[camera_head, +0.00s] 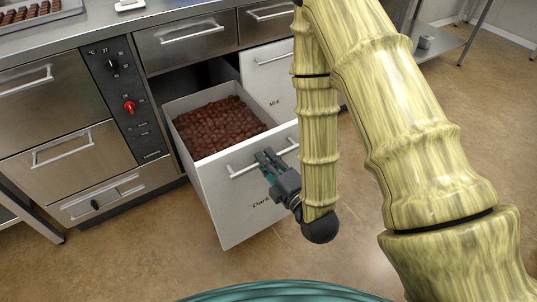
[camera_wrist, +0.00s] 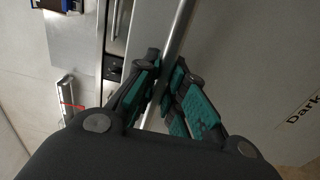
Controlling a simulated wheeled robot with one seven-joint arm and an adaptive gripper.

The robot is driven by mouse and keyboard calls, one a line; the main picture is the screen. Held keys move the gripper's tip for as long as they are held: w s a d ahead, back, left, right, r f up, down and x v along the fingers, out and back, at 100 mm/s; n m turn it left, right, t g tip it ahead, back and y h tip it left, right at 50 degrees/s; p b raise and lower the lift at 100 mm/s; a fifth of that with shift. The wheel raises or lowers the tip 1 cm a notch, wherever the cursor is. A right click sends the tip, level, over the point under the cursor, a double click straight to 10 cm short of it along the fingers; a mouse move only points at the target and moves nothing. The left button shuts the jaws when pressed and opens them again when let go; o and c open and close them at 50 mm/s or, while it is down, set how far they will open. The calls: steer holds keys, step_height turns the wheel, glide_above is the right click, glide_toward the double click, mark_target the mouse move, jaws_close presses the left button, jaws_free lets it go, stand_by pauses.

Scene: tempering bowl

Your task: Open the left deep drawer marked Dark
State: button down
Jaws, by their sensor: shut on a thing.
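The white deep drawer marked Dark (camera_head: 225,205) stands pulled well out of the counter. It is full of dark brown chocolate pieces (camera_head: 215,125). Its bar handle (camera_head: 243,170) runs across the front. My gripper (camera_head: 268,160) is shut on this handle near its middle. In the wrist view the two green-padded fingers (camera_wrist: 166,84) close around the metal bar (camera_wrist: 178,35), and the Dark lettering (camera_wrist: 302,112) shows at the right. My gripper and wrist cover a little of the drawer front.
A shut white drawer marked Milk (camera_head: 270,80) is to the right, partly behind my arm. Steel shallow drawers (camera_head: 185,40) are above. A steel unit with dials (camera_head: 125,95) stands left. The brown floor (camera_head: 150,255) in front is clear.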

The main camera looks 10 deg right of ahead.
steer(key=c, duration=1.5)
jaws_free()
